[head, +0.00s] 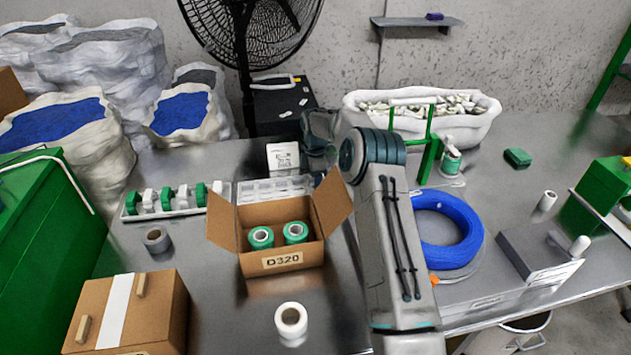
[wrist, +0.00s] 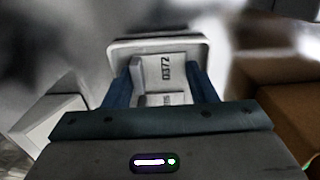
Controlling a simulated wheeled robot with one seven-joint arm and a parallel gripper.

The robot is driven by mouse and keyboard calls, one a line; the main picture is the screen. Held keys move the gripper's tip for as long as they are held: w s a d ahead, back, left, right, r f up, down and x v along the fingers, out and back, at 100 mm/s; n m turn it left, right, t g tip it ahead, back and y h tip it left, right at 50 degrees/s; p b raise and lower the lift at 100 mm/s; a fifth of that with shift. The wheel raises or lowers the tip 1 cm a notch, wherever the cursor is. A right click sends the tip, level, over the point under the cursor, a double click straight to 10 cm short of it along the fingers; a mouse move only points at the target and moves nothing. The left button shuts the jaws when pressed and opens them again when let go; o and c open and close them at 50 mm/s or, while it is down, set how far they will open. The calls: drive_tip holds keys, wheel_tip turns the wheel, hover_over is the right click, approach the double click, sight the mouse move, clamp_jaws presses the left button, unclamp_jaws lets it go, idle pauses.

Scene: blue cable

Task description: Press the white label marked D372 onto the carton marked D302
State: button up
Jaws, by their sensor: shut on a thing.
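In the wrist view my gripper (wrist: 158,85) has its two blue fingers closed on a pale piece, the label marked D372 (wrist: 168,70), whose print reads sideways. In the head view an open carton (head: 282,262) holds two green-and-white rolls, and its front reads D320, not D302. A closed carton (head: 130,310) with a white strip stands at the front left; its marking is cut off by the frame edge. A white printed card (head: 283,156) stands behind the open carton; I cannot tell whether it is the held label.
A rack of green and white spools (head: 176,200) stands left of the open carton. A white roll (head: 291,320) and a grey roll (head: 156,240) stand near it. A blue cable coil (head: 446,232) lies right of my arm. A white tub (head: 420,115) is at the back.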

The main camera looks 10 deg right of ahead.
drive_tip(key=a+r+n+p, duration=0.1)
drive_tip(key=a+r+p, duration=0.15)
drive_tip(key=r, duration=0.65)
drive_tip(key=a+r+p, duration=0.1)
drive_tip(key=r+p, duration=0.3)
drive_tip(key=r, duration=0.5)
drive_tip(key=s+a+n+p, duration=0.2)
drive_tip(key=s+a+n, duration=0.25)
drive_tip(key=a, duration=0.85)
drive_tip(key=n+p, duration=0.8)
drive_tip(key=n, duration=0.5)
approach(145, 321)
drive_tip(key=shift+m, duration=0.25)
drive_tip(key=shift+f+b, duration=2.3)
drive_tip(key=shift+f, duration=0.3)
drive_tip(key=shift+f, duration=0.4)
drive_tip(key=shift+f+b, duration=0.25)
drive_tip(key=shift+b, duration=0.15)
